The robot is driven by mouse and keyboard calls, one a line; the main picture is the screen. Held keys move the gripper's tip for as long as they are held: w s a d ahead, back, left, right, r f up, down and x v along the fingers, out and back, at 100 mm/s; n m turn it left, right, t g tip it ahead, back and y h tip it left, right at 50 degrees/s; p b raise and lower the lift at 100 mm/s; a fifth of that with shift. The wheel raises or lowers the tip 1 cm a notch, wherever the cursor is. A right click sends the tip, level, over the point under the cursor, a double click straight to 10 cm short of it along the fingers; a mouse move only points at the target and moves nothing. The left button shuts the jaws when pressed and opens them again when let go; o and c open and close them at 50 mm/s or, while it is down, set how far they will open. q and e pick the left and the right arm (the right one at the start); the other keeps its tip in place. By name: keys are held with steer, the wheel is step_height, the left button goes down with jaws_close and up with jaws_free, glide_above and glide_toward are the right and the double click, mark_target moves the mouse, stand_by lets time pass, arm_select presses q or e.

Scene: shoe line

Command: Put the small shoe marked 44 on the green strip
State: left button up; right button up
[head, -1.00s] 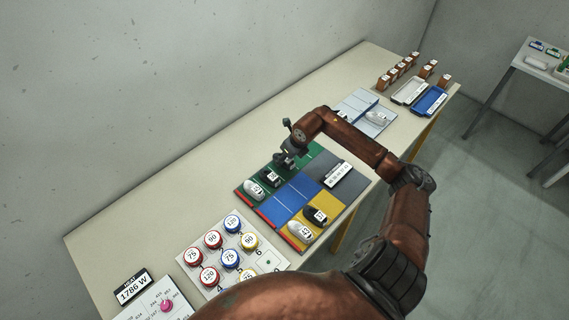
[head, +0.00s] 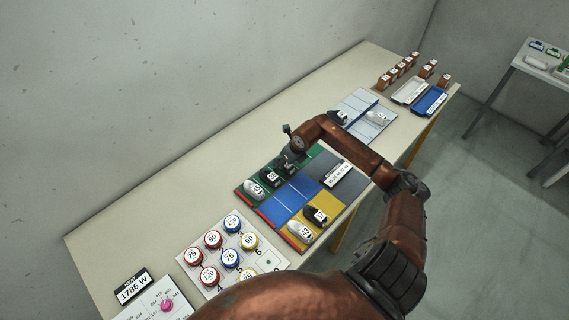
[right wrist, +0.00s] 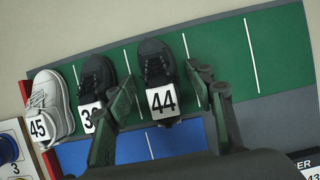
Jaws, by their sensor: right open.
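The black shoe marked 44 (right wrist: 156,72) stands on the green strip (right wrist: 215,45), its labelled end toward the blue area. My right gripper (right wrist: 163,95) is open, with one finger on each side of this shoe and visible gaps between them. In the head view, my right gripper (head: 289,161) is low over the green strip and largely hides the shoe. A dark shoe (right wrist: 97,78) with a partly hidden number and a white shoe marked 45 (right wrist: 48,98) stand to its left on the strip. My left gripper is not in view.
Blue (head: 289,199) and grey areas adjoin the green strip. A black and a white shoe stand on the yellow area (head: 327,214). A number sign (head: 338,174) lies near the grey area. The strip's right part is clear.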

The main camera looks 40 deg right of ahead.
steer(key=v, duration=1.2)
